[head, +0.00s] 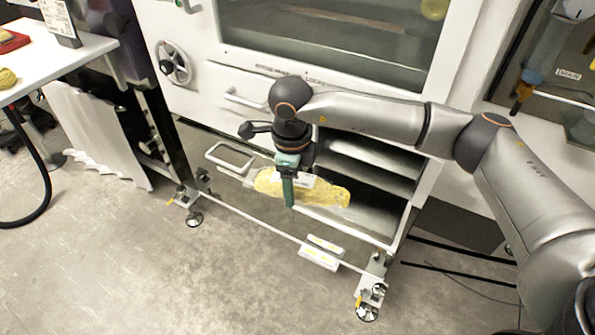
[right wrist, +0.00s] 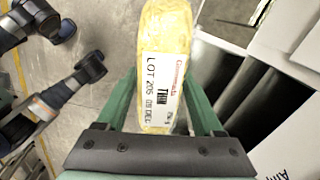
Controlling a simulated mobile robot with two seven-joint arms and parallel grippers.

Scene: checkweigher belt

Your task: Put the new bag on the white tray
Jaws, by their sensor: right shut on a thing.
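My right gripper (head: 289,190) points down in front of the machine, its green fingers shut on a yellow bag (head: 330,194). In the head view the bag lies sideways across the fingers, in front of the open lower compartment. In the right wrist view the bag (right wrist: 165,35) stands between the two green fingers (right wrist: 165,105), with a white printed label facing the camera. It reads "LOT 205" and "THU". I cannot make out with certainty which surface is the white tray. My left gripper does not show.
A white tabletop (head: 55,55) at the upper left carries another yellow bag (head: 6,78), a red tray (head: 12,42) and a small printed sign (head: 60,20). The machine has a handwheel (head: 173,62), drawer handles and a low rail on feet. The floor at front left is clear.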

